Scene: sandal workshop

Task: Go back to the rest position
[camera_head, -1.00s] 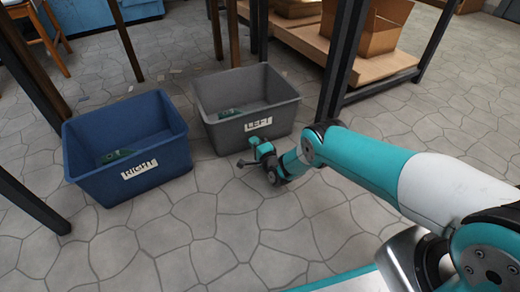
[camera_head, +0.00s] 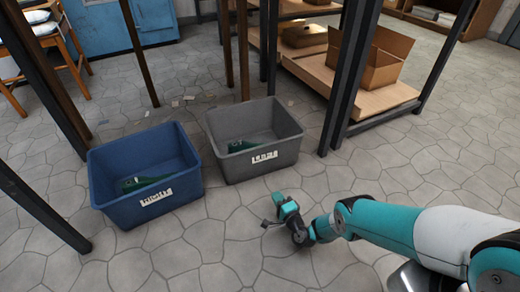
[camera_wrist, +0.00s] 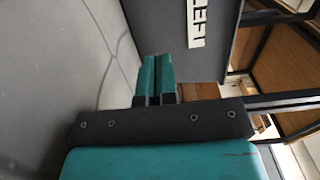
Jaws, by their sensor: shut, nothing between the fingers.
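My gripper (camera_head: 270,222) is at the end of the teal and white arm, low over the stone floor in front of the bins. In the wrist view its two teal fingers (camera_wrist: 153,78) are together with nothing between them. The grey bin (camera_head: 262,166), labelled LEFT, stands behind the gripper; its wall and label also show in the wrist view (camera_wrist: 208,60). The gripper is apart from it. The blue bin (camera_head: 115,208), with a RIGHT label, stands left of it. A green item (camera_head: 150,183) lies in the blue bin, and another green item (camera_head: 240,146) lies in the grey bin.
Dark posts of a shelf frame (camera_head: 345,85) stand right of the grey bin. An open cardboard box (camera_head: 368,57) sits on its low wooden shelf (camera_head: 345,97). More dark legs stand at the left. The floor (camera_head: 215,250) in front of the bins is clear.

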